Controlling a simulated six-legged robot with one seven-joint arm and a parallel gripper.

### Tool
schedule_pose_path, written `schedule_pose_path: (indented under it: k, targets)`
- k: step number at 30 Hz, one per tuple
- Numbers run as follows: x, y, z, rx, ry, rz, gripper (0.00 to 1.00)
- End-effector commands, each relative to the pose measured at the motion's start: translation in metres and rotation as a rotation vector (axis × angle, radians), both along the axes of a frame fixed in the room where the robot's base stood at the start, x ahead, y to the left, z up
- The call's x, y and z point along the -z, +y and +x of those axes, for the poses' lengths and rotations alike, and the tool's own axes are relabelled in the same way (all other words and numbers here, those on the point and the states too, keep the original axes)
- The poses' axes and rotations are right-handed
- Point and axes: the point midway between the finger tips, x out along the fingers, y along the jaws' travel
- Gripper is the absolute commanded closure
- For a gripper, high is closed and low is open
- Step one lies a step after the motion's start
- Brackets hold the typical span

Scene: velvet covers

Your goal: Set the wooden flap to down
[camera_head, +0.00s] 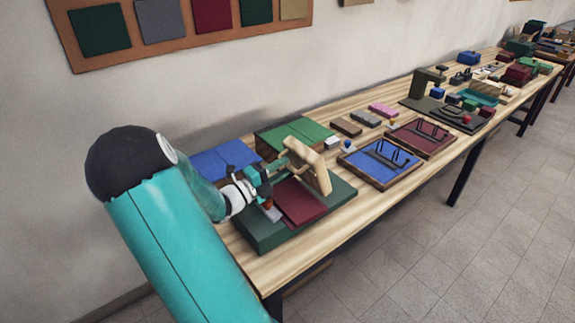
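The wooden flap (316,172) is a pale board standing steeply up over a dark green base (337,205). A dark red pad (301,201) lies on the base below it. My gripper (272,172) is at the left side of the flap, above the base. Its fingertips are close to the flap's wooden parts, but I cannot tell whether they touch. The fingers are too small and overlapped to show whether they are open or shut. My arm comes in from the lower left and hides part of the base's left side.
A blue box (225,158) and a green box (291,135) stand behind the base. Blue (376,170) and red (421,139) trays with black handles lie to the right. The long wooden table (290,262) continues to the upper right with many objects. The table's front edge is near the base.

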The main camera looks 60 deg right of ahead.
Motion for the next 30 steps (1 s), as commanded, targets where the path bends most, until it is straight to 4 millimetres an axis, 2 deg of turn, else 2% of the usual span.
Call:
schedule_pose_path:
  k: [6, 15, 19, 20, 30]
  targets:
    - [-0.004, -0.02, -0.011, 0.001, 0.0, 0.0, 0.71]
    - [-0.004, -0.022, -0.011, 0.0, 0.0, 0.0, 0.71]
    - [-0.004, -0.022, -0.011, 0.0, 0.0, 0.0, 0.97]
    - [-0.004, -0.022, -0.011, 0.0, 0.0, 0.0, 1.0]
    - [-0.005, -0.023, -0.012, 0.0, -0.006, 0.009, 1.0]
